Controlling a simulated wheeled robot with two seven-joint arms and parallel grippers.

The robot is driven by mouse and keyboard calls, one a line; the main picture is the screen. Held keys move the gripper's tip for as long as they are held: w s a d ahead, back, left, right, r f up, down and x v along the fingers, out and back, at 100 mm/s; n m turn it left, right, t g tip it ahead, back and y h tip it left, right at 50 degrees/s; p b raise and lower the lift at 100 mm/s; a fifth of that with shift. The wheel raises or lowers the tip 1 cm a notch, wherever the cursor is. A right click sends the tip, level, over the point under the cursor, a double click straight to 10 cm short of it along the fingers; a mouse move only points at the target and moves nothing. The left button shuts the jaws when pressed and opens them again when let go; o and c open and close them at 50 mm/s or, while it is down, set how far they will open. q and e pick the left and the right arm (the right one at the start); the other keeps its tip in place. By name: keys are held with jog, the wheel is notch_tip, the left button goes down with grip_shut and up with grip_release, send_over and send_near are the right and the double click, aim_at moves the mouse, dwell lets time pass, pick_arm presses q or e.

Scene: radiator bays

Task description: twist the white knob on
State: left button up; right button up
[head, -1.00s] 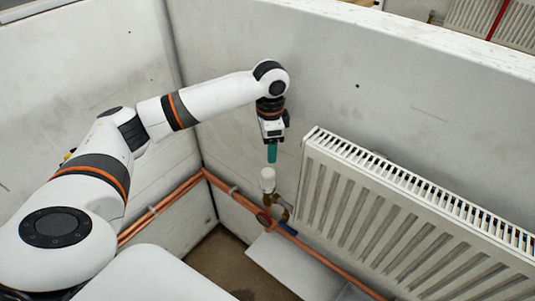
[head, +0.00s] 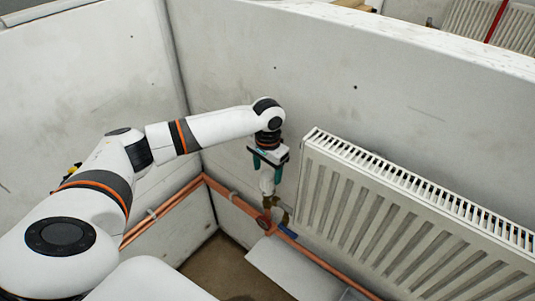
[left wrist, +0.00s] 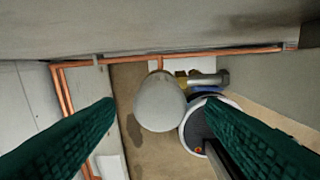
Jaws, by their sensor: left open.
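The white knob (head: 267,183) sits on top of a brass valve (head: 271,203) at the left end of the radiator. My left gripper (head: 267,170) points straight down over it, with its teal fingers open. The head view shows one finger on each side of the knob's upper part. In the left wrist view the rounded knob top (left wrist: 160,102) lies between the two fingertips (left wrist: 161,107), with a gap visible on the left; whether the right finger touches is hard to tell. My right gripper is not in view.
A white ribbed radiator (head: 400,205) stands close to the right of the gripper. Copper pipes (head: 235,198) run low along both walls, and a blue part (head: 287,231) sits below the valve. The grey wall (head: 320,90) is close behind.

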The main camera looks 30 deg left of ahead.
aim_at(267, 182)
pick_arm(q)
jog(key=shift+f, duration=1.25)
jog(key=shift+c, duration=0.5)
jog(key=c, duration=1)
jog(key=shift+p, duration=0.5)
jog(key=shift+s+f, duration=0.1)
jog(key=shift+f, duration=0.1)
